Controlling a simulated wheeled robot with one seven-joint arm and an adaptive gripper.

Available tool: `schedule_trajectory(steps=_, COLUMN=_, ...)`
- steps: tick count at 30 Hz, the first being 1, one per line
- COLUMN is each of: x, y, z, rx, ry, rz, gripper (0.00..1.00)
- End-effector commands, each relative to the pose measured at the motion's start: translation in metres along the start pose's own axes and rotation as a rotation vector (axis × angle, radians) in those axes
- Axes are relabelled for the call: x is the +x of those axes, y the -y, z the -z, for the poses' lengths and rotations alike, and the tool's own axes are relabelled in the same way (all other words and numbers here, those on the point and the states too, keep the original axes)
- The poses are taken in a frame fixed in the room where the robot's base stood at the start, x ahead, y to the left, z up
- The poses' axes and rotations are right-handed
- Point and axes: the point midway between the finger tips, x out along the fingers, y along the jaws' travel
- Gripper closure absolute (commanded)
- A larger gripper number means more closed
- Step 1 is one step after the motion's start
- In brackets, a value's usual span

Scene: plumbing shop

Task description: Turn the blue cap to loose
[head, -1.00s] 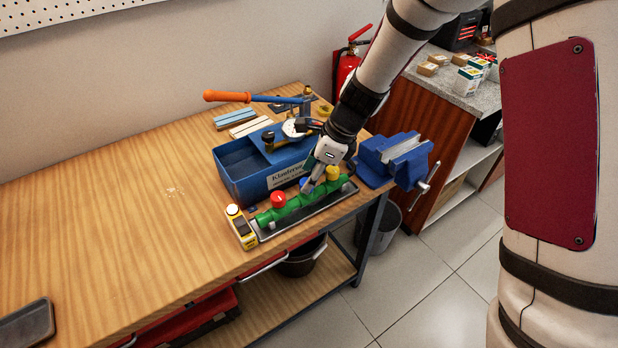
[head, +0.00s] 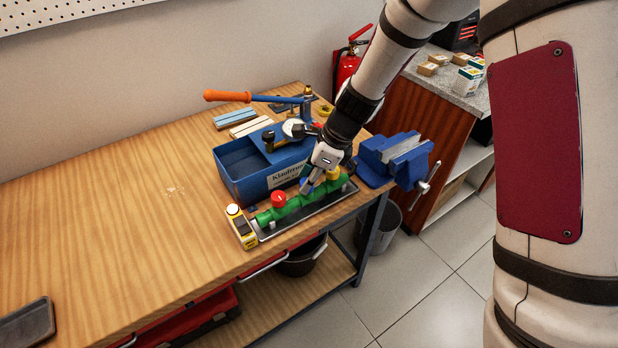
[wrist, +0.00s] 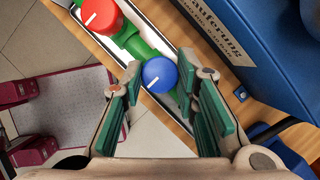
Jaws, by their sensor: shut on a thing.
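The blue cap (wrist: 160,75) is round with a white line on its top, and sits on the green pipe (wrist: 137,45) beside the red cap (wrist: 101,15). In the wrist view its white line slants toward the lower left. My gripper (wrist: 160,72) is shut on the blue cap, with one green-padded finger on each side. In the head view my gripper (head: 307,187) comes down from above and hides most of the blue cap. The red cap (head: 278,199) stands to its left. The yellow cap (head: 333,174) is to its right, partly covered by my gripper.
A yellow device (head: 240,228) sits at the pipe's left end. A blue vise (head: 395,160) is close on the right. The workbench's left side (head: 110,215) is mostly clear.

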Motion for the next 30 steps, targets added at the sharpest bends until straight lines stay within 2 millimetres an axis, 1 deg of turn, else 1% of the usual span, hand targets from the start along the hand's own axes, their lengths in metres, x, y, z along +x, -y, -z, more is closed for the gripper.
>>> schedule_trajectory(steps=5, x=0.0006, y=0.0009, z=0.0003, rx=-0.055, ry=0.000, rz=-0.023, gripper=1.00)
schedule_trajectory(steps=11, x=0.0011, y=0.0024, z=0.0000, rx=-0.181, ry=0.001, rz=-0.075, gripper=1.00)
schedule_trajectory(steps=30, x=0.0027, y=0.0059, z=-0.0014, rx=-0.740, ry=0.000, rz=-0.306, gripper=1.00)
